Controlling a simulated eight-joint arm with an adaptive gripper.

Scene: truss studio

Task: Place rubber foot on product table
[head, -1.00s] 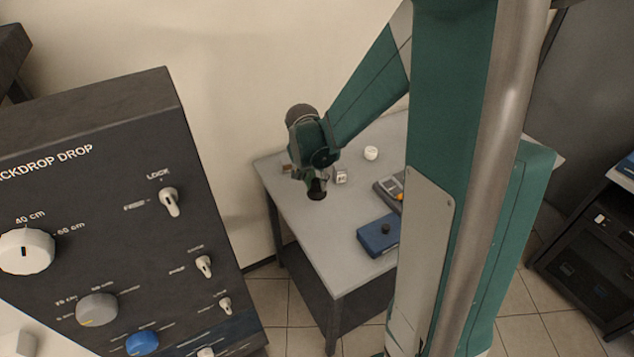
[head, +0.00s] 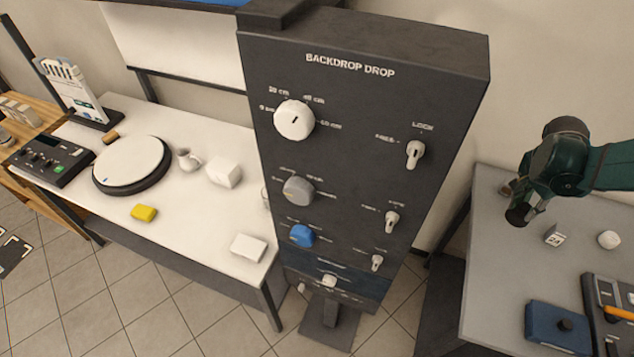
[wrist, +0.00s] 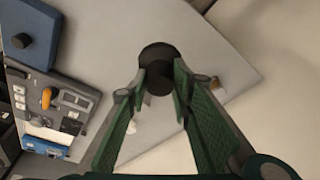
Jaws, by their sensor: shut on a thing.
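My gripper (wrist: 160,85) is shut on the rubber foot (wrist: 158,57), a short dark round piece held between the fingertips in the wrist view. In the head view my gripper (head: 522,207) hangs above the left part of a grey table, and the foot is hard to tell from the dark fingers. The white table (head: 200,248), probably the product table, stands at the left of the head view, well away from my gripper. It bears a round white turntable (head: 131,163), a small jug (head: 188,159), white blocks (head: 224,173) and a yellow block (head: 144,213).
A tall dark backdrop panel (head: 365,110) with knobs and switches stands between the two tables. The grey table (head: 495,285) bears a white cube (head: 555,236), a round white piece (head: 609,240) and a blue box (head: 557,329) with a dark knob. The white table's front middle has bare room.

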